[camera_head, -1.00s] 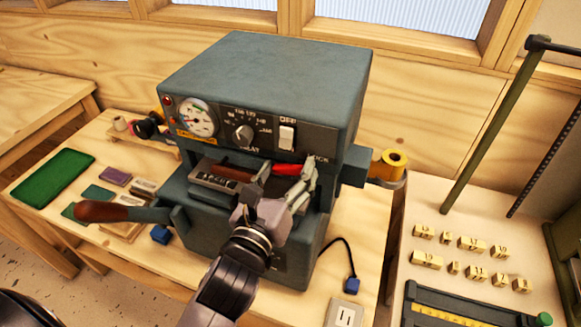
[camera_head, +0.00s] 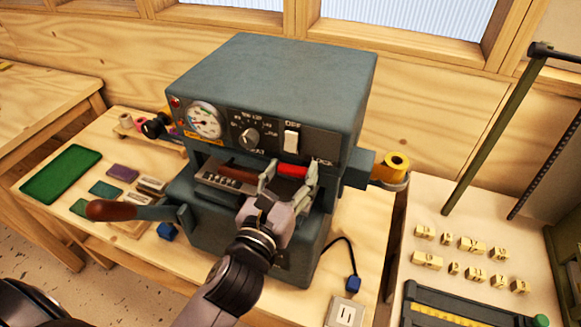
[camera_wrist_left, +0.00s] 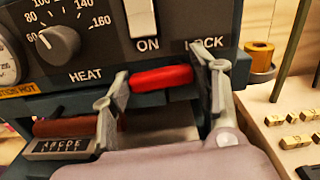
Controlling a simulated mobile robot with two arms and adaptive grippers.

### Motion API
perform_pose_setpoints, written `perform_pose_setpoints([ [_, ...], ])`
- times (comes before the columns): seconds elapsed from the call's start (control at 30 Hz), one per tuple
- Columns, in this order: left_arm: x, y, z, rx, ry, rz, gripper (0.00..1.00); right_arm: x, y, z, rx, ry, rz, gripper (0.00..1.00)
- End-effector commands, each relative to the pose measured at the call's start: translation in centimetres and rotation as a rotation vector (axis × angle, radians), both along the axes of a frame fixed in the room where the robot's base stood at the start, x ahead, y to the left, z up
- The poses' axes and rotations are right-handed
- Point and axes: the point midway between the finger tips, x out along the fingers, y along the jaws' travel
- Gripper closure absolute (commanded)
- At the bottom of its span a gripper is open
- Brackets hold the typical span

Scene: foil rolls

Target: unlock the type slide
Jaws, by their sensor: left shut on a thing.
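The grey-green stamping machine (camera_head: 270,75) stands on the wooden table. A red lever (camera_head: 292,171) sits on its front, below the power switch; in the left wrist view the red lever (camera_wrist_left: 162,77) lies level, under the words ON and LOCK. My left gripper (camera_head: 290,178) is shut on it, one finger at each end; its fingers also show in the left wrist view (camera_wrist_left: 165,85). The type slide (camera_head: 225,180), with a row of letters and a brown handle, is in the machine's opening, left of the gripper. My right gripper is not in view.
A long handle with a brown grip (camera_head: 110,210) sticks out at the machine's left. A yellow roll (camera_head: 397,163) sits at its right. Small type blocks (camera_head: 472,243) lie on the right-hand table. A green pad (camera_head: 62,174) lies at the left.

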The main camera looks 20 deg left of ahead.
Motion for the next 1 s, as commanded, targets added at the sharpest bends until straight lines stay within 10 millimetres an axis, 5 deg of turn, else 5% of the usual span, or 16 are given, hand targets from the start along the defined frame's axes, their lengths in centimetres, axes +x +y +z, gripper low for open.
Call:
perform_pose_setpoints([
  [0.1,0.01,-0.04,0.45,0.073,-0.001,-0.001,0.73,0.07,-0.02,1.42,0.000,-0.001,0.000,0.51],
  [0.47,0.01,0.00,0.18,0.103,-0.004,0.001,0.73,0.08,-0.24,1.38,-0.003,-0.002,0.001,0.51],
  [0.5,0.01,0.00,0.18,0.103,-0.004,0.001,0.44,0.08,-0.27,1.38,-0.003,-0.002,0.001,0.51],
  [0.63,0.01,-0.01,0.18,0.101,-0.003,0.001,0.37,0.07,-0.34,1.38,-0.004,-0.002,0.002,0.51],
  [1.0,0.00,-0.03,0.17,0.099,-0.003,0.000,0.37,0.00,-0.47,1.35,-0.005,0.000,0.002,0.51],
])
